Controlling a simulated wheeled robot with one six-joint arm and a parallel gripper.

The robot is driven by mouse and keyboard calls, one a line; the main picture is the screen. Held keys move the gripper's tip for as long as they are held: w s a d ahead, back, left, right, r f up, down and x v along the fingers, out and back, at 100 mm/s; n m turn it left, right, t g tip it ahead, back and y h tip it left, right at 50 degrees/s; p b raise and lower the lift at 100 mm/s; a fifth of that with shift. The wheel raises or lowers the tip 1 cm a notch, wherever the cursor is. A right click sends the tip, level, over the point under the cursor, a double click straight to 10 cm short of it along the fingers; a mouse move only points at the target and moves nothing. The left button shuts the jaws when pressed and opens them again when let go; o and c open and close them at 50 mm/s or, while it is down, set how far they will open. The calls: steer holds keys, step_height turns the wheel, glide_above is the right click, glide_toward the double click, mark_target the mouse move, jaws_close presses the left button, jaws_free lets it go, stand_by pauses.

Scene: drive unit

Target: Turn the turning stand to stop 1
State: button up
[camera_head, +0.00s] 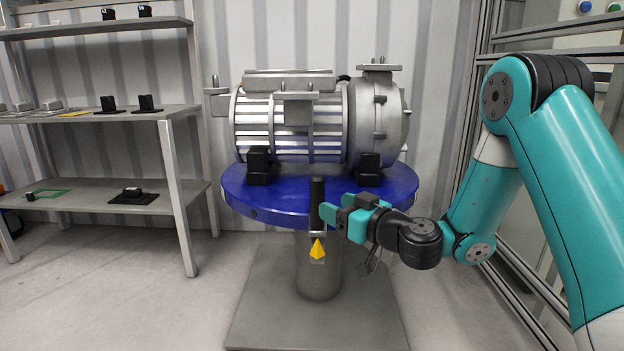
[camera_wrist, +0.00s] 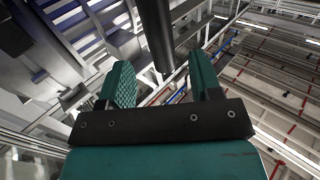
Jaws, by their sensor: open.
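The turning stand has a round blue table (camera_head: 290,203) on a grey post (camera_head: 320,280). A black upright handle (camera_head: 317,200) stands at the table's front edge. A yellow pointer (camera_head: 318,250) sits just below the handle. My gripper (camera_head: 326,222) is open at the right of the handle, its teal fingers pointing toward it. In the wrist view the handle (camera_wrist: 156,32) shows between the two fingertips (camera_wrist: 161,65). I cannot tell whether it touches either finger. No stop number is readable.
A large grey motor (camera_head: 300,120) rests on the table on black blocks (camera_head: 258,166). A shelf rack (camera_head: 180,190) with small parts stands at the left. A metal frame (camera_head: 505,255) stands at the right, behind my arm. The stand's flat base plate (camera_head: 260,315) lies on the floor.

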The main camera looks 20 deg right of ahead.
mark_target(312, 195)
steer(key=p+x, duration=0.2)
steer(key=x, duration=0.6)
steer(key=shift+w+a, duration=0.1)
steer(key=shift+w, duration=0.05)
steer(key=shift+c, duration=0.4)
jaws_close()
